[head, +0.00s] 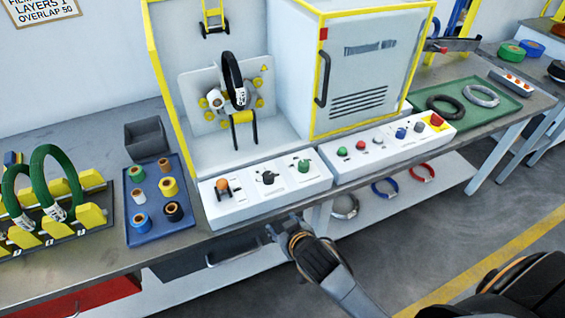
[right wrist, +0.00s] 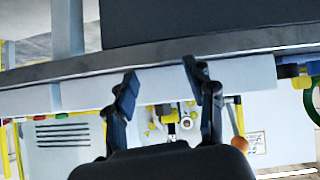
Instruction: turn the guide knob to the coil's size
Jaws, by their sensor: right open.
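A white control panel (head: 265,188) on the front of the wrapping machine carries an orange-topped lever (head: 222,184), a black knob (head: 268,178) and a green knob (head: 303,166). Their labels are too small to read, so I cannot tell the knob's setting. A black coil (head: 231,72) with a white tag stands upright among the machine's rollers. My right gripper (head: 273,233) is open and empty, below and in front of the panel, apart from the knobs. In the right wrist view its two fingers (right wrist: 160,85) are spread; an orange ball (right wrist: 240,144) shows beside them. My left gripper is not in view.
A second panel (head: 385,147) with buttons and a red stop knob adjoins on the right. A blue tray (head: 138,238) of tape rolls and a rack with green coils (head: 55,178) stand left. A green tray (head: 500,110) holds two coils at the right.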

